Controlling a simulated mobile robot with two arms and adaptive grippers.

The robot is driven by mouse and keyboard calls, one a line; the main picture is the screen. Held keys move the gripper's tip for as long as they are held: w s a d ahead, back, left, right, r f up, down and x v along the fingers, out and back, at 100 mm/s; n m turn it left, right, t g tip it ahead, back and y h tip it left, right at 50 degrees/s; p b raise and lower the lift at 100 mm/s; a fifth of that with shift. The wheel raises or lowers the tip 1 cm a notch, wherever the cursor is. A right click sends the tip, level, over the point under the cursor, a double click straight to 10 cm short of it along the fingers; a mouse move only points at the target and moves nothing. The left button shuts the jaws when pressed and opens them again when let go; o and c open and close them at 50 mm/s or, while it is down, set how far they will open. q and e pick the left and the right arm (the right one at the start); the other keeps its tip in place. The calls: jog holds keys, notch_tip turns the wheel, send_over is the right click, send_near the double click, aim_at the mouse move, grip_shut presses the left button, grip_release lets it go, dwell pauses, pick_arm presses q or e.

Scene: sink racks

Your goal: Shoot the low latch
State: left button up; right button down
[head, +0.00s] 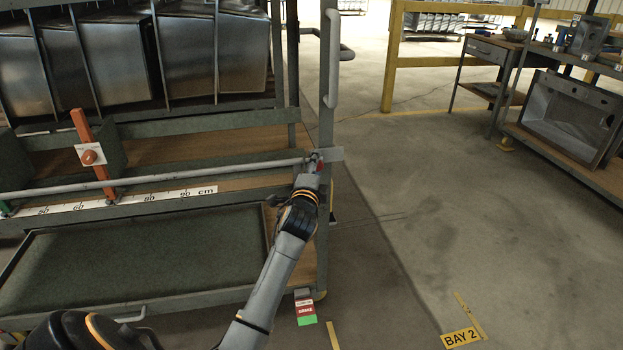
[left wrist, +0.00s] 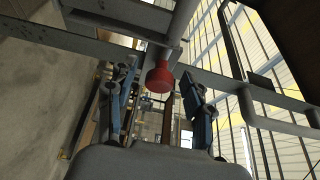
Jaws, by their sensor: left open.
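The low latch shows as a small red knob (left wrist: 159,78) on a grey metal bracket in the left wrist view. In the head view only a bit of the red knob (head: 320,167) shows, at the right end of a long grey horizontal bar (head: 230,168) by the rack's corner post. My left gripper (left wrist: 158,88) is open, with one blue-grey finger on each side of the knob. I cannot tell whether the fingers touch it. In the head view my left gripper (head: 311,168) reaches the bar's end and hides much of the latch. My right gripper is not in view.
The rack holds several metal sinks (head: 115,60) above. An orange upright (head: 93,150) stands by a centimetre scale (head: 130,199). A green-lined lower tray (head: 140,255) lies below. A red-green brake tag (head: 306,313) hangs near the floor. Open floor (head: 420,210) lies right.

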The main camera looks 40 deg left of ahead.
pick_arm(q)
jog(key=v, duration=1.1)
jog(key=shift+s, duration=0.15)
jog(key=shift+f, duration=0.1)
